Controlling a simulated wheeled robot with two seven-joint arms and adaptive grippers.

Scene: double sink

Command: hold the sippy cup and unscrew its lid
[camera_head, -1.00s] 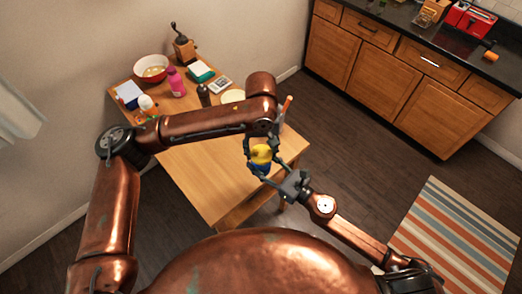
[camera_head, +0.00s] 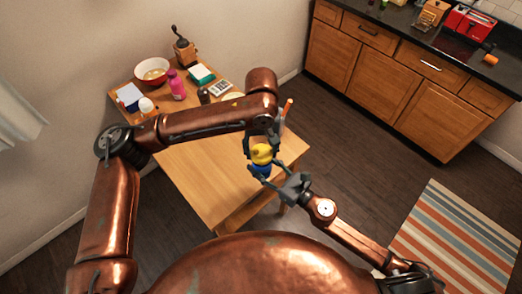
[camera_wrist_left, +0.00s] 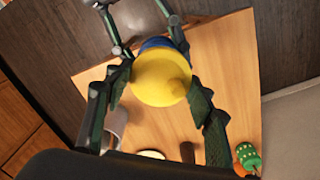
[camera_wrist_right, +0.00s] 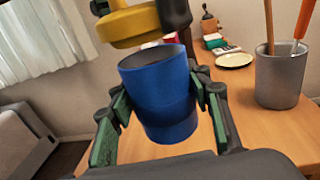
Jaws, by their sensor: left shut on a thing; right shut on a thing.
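The sippy cup's blue body (camera_wrist_right: 160,95) stands nearly upright between the fingers of my right gripper (camera_wrist_right: 163,98), which is shut on it. Its dark open rim shows in the right wrist view. The yellow lid (camera_wrist_right: 128,25) is above the rim, with a gap between them, and looks slightly tilted. My left gripper (camera_wrist_left: 158,85) is shut on the lid (camera_wrist_left: 160,78), one finger on each side. In the head view, the lid (camera_head: 261,154) and the blue body (camera_head: 260,169) are in the air near the table's right edge.
The wooden table (camera_head: 205,185) is mostly clear in front. A grey cup with utensils (camera_wrist_right: 283,88) and a plate (camera_wrist_right: 234,60) stand near the held cup. A bowl (camera_head: 152,72), a pink bottle (camera_head: 176,85) and a grinder (camera_head: 185,50) are at the back. A striped rug (camera_head: 455,240) lies right.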

